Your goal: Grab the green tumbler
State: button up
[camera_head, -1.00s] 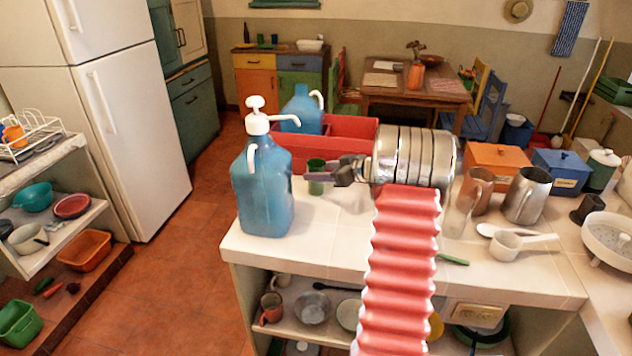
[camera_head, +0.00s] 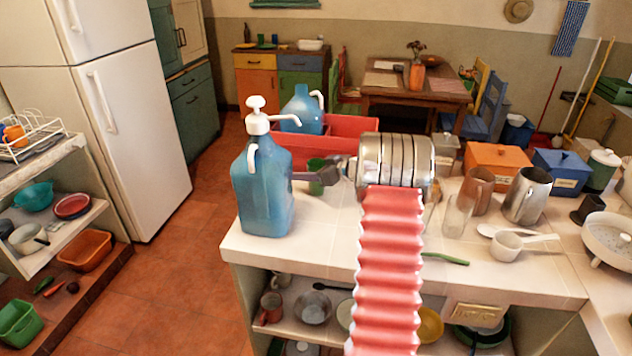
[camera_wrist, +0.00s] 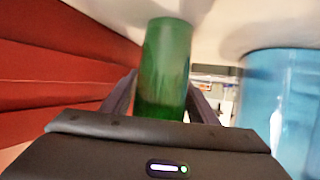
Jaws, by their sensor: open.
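The green tumbler (camera_head: 316,187) stands on the white counter, behind and to the right of the front blue jug, and is partly hidden by my gripper (camera_head: 318,176) in the head view. In the wrist view the green tumbler (camera_wrist: 163,70) is between the two dark fingers of my gripper (camera_wrist: 160,97). The fingers are open, one on each side of it. I cannot tell whether either finger touches it.
The front blue jug with a white pump (camera_head: 262,185) stands close left of my gripper. A red crate (camera_head: 345,140) is just behind the tumbler, with another blue jug (camera_head: 303,112) by it. Metal pitchers (camera_head: 523,197) stand to the right.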

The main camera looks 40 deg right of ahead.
jog(key=shift+c, duration=0.5)
jog(key=c, duration=0.8)
jog(key=shift+r, duration=0.15)
jog(key=shift+r, duration=0.6)
notch_tip(320, 180, up, 11)
jog(key=s+d, duration=0.2)
jog(key=s, duration=0.7)
jog(key=s+d, duration=0.2)
jog(key=s, duration=0.6)
jog(key=shift+s+f, duration=0.2)
jog(key=shift+s, duration=0.2)
